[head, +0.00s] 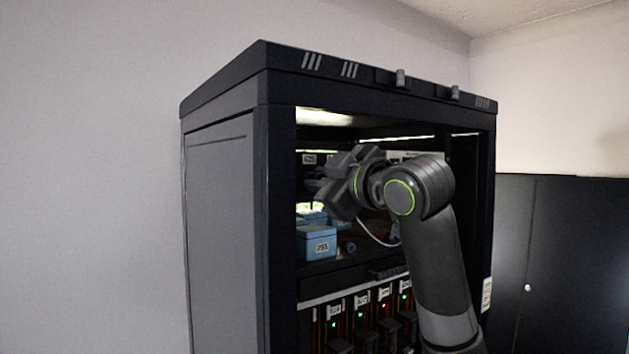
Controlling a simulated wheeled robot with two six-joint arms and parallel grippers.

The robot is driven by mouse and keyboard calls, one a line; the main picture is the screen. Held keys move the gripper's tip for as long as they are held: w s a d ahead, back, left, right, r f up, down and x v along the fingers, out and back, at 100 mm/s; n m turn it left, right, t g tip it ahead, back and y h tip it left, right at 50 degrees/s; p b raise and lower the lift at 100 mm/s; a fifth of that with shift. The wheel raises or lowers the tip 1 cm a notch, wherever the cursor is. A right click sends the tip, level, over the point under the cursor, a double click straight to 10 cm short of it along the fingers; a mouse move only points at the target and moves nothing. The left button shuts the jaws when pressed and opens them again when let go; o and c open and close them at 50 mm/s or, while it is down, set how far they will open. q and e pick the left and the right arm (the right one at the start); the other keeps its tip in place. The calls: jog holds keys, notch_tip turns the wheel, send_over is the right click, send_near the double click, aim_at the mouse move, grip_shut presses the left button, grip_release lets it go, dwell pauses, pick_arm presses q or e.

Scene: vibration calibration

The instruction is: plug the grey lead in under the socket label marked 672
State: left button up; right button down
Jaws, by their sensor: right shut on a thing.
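My right gripper (318,187) reaches into the upper bay of the black cabinet, with its fingers pointing left. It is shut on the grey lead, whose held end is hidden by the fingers. A pale grey cable (376,236) hangs in a curve below my wrist. A small white label (309,158) shows at the back of the bay, just above the gripper, too small to read. A wider pale strip (405,154) is partly behind my arm. I cannot make out 672 or any socket opening. My left gripper is out of view.
Blue boxes, the front one (316,243) marked 755, stand on the shelf below the gripper. A dark round thing (348,246) lies beside them. The cabinet's front frame (282,220) bounds the opening. Labelled modules with green and red lights (360,318) fill the bay below.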

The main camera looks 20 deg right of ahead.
jog(key=shift+n, duration=0.6)
jog(key=n, duration=0.4)
jog(key=shift+n, duration=2)
jog(key=shift+n, duration=1)
